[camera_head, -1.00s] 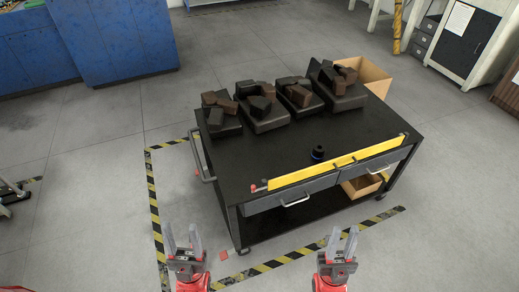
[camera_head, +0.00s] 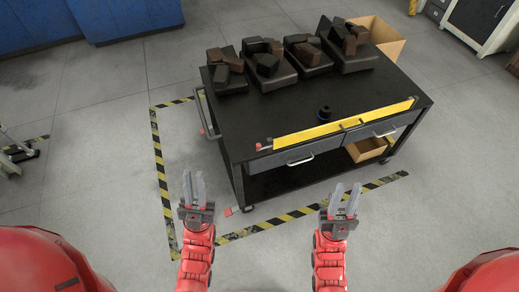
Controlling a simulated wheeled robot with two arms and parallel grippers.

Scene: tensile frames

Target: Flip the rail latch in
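A yellow rail (camera_head: 345,124) runs along the front edge of the black cart top (camera_head: 290,103). A small red and grey piece (camera_head: 264,146), which looks like a latch, sits at the rail's left end; its exact position is too small to tell. Another small red spot shows at the right end. My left gripper (camera_head: 193,174) is in front of the cart's front left corner, fingers apart and empty. My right gripper (camera_head: 347,187) is in front of the cart's middle, also apart and empty. Neither gripper touches the rail or the cart.
Several dark blocks with brown and black pieces (camera_head: 265,66) stand along the cart's back. A small black round object (camera_head: 323,113) is behind the rail. Drawer handles (camera_head: 300,160) stick out in front. A cardboard box (camera_head: 381,40) is behind the cart. Striped floor tape (camera_head: 162,180) surrounds it.

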